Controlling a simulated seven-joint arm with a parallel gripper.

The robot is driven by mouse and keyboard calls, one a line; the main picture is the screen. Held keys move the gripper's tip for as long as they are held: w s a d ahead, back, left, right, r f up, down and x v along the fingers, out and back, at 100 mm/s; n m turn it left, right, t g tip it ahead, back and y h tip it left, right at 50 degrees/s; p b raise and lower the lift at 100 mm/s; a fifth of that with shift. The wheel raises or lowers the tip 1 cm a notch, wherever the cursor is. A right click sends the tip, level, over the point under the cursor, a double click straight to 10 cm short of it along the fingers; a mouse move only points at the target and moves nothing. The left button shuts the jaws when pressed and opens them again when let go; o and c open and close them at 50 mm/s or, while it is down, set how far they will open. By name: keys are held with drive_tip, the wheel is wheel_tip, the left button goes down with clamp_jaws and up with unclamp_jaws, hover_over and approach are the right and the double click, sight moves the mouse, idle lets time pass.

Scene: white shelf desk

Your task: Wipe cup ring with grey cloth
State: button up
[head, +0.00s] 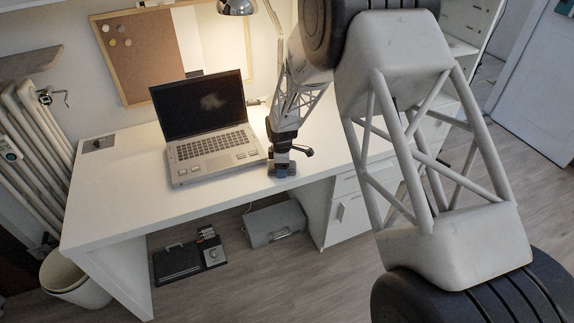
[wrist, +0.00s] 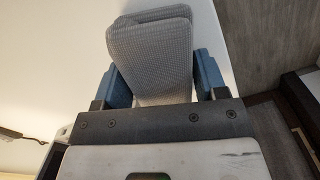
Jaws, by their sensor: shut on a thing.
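My gripper (wrist: 160,62) is shut on the grey cloth (wrist: 152,40), a folded, waffle-textured pad held between the two blue fingers in the wrist view. In the head view my gripper (head: 282,162) is low at the front edge of the white desk (head: 130,195), just right of the laptop. The cloth is too small there to make out clearly, and I cannot tell whether it touches the desktop. No cup ring can be made out in either view; my arm hides part of the desk.
An open laptop (head: 212,145) stands close to the left of my gripper. A lit lamp (head: 238,7) and a cork board (head: 145,50) are behind. The left desktop is mostly clear, with a small dark plate (head: 98,143) at the far corner. Drawers (head: 345,205) stand below right.

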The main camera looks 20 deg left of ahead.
sight(270, 167)
drive_tip(key=shift+s+a+f, duration=0.15)
drive_tip(key=shift+s+a, duration=0.15)
drive_tip(key=shift+s+a+r, duration=0.2)
drive_tip(key=shift+s+a, duration=0.35)
drive_tip(key=shift+a, duration=0.05)
drive_tip(key=shift+s+a+f, duration=0.15)
drive_tip(key=shift+s+a, duration=0.05)
drive_tip(key=shift+s, duration=0.05)
drive_tip(key=shift+s+a+r, duration=0.25)
drive_tip(key=shift+a, duration=0.05)
drive_tip(key=shift+s+a, duration=0.25)
drive_tip(key=shift+d+r, duration=0.1)
drive_tip(key=shift+r, duration=4)
drive_tip(key=shift+w, duration=0.1)
